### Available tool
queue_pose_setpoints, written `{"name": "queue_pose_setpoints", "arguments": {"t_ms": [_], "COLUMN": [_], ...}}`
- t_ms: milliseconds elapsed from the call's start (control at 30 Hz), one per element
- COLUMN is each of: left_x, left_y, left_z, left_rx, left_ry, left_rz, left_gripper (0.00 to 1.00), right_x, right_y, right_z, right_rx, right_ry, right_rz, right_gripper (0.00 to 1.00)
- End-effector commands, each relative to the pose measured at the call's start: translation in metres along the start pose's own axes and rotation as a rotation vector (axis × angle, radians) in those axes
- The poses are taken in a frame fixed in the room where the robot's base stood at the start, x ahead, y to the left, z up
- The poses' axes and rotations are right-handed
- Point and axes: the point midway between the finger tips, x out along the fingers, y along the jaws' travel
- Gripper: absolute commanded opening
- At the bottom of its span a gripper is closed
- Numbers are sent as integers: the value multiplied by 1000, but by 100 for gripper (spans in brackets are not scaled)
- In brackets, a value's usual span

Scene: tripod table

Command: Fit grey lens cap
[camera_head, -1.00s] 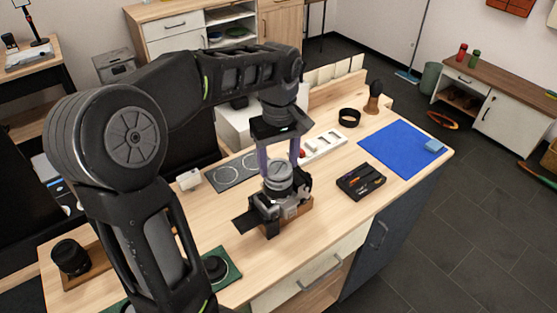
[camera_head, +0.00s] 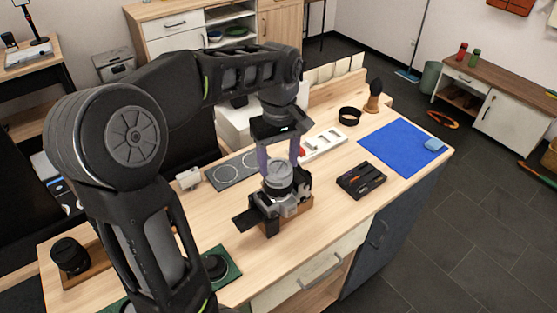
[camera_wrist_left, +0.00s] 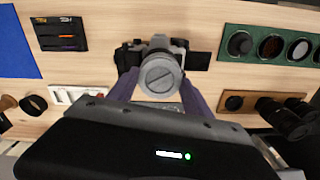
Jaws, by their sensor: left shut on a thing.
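The grey lens cap (camera_wrist_left: 160,77) shows as a round disc with a slot line across it in the left wrist view. My left gripper (camera_head: 279,168) points down from above, with its two purple fingers shut on the cap's sides. In the head view the grey cap (camera_head: 279,171) sits over the camera's upward-facing lens. The camera (camera_head: 268,212) lies in a wooden cradle (camera_head: 300,210) on the table. Whether the cap is fully seated on the lens cannot be told. My right gripper is not in view.
A dark grey mat with circles (camera_head: 228,172) lies behind the camera. A black tray with small tools (camera_head: 361,180) and a blue cloth (camera_head: 400,147) are to the right. A green board with round parts (camera_head: 226,268) is at front left. Bare wood lies between them.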

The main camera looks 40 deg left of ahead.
Motion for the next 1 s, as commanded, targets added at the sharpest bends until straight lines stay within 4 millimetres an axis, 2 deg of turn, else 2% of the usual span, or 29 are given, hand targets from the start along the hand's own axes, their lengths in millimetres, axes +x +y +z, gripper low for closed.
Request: {"name": "queue_pose_setpoints", "arguments": {"t_ms": [67, 100, 300, 400, 567, 700, 1000], "left_x": [2, 2, 1, 1, 1, 0, -2], "left_y": [0, 0, 0, 0, 0, 0, 0], "left_z": [0, 1, 0, 0, 0, 0, 0], "left_rx": [0, 0, 0, 0, 0, 0, 0], "left_ry": [-2, -3, -2, -2, -1, -1, -1], "left_rz": [-3, -3, -2, -1, -1, -1, -1], "left_gripper": [13, 61, 78, 84, 84, 94, 94], "right_x": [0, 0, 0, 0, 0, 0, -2], "right_y": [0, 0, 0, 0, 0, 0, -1], "right_z": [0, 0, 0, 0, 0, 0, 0], "right_rx": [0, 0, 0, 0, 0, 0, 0], "right_ry": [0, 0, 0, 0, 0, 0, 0], "right_rz": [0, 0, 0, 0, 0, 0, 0], "right_gripper": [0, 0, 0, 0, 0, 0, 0]}}
